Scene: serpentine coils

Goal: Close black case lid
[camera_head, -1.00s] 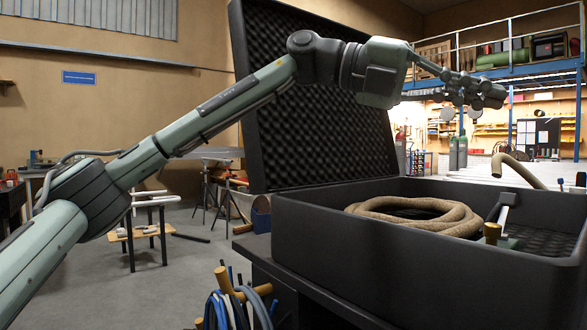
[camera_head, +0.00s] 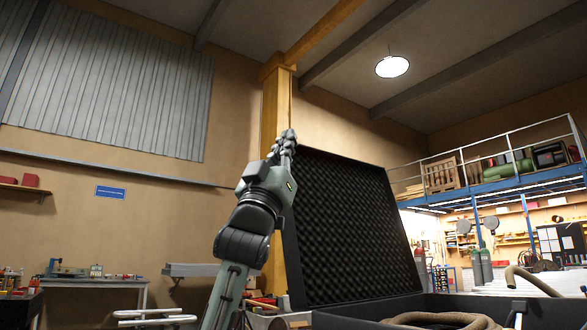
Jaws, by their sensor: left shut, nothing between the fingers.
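The black case's lid (camera_head: 350,235) stands open and nearly upright, its dark foam-lined inside facing me. The case's lower box (camera_head: 345,318) shows only at its back rim, at the bottom right of the head view. A tan coil (camera_head: 445,319) lies in it, cut off by the frame's bottom edge. My left gripper (camera_head: 288,140) is shut and empty, raised at the lid's upper left corner. It overlaps that corner in the picture; I cannot tell whether it touches. My right gripper is not in view.
A curved tan tube (camera_head: 530,281) rises at the right of the case. A workbench (camera_head: 95,283) with small items stands at the far left. A blue-edged mezzanine (camera_head: 490,190) with railing is at the back right. Open air lies above the lid.

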